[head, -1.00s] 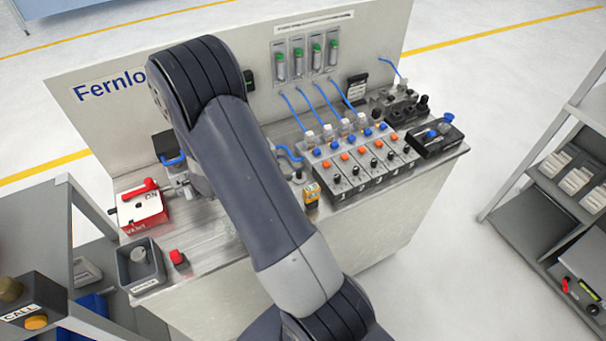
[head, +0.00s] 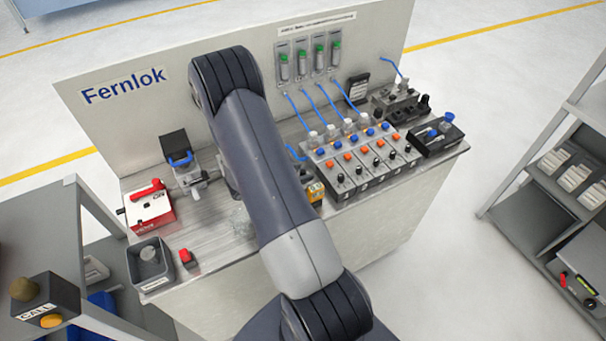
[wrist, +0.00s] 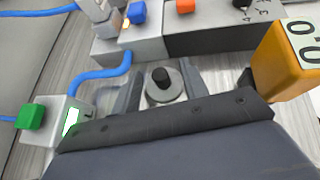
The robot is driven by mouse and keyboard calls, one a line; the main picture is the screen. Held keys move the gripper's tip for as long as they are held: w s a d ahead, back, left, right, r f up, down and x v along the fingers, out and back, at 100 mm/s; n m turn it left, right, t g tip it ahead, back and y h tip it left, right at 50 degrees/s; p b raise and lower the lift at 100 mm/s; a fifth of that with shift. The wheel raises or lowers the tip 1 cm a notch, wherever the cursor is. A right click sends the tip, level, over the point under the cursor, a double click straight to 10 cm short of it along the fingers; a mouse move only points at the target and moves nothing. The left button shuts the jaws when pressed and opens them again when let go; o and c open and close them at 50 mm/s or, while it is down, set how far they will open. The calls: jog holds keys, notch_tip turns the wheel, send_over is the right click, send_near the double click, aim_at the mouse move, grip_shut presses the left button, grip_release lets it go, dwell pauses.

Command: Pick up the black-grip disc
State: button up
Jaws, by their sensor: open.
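The black-grip disc (wrist: 163,93) shows in the wrist view as a round grey disc with a black knob standing up at its centre. It sits on the metal bench top. My gripper (wrist: 162,84) is open, with one finger on each side of the disc. I cannot tell whether either finger touches it. In the head view my own arm hides the gripper, and I cannot make out the disc there.
A yellow meter (wrist: 285,62) stands close at the right, and a white block with a green button (wrist: 30,116) at the left. A blue tube (wrist: 106,73) curves behind. The row of valve modules (head: 360,165) borders the far side. A grey bin (head: 150,268) stands front left.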

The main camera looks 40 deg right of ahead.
grip_shut()
dwell(0.3)
jog(key=shift+r, duration=0.1)
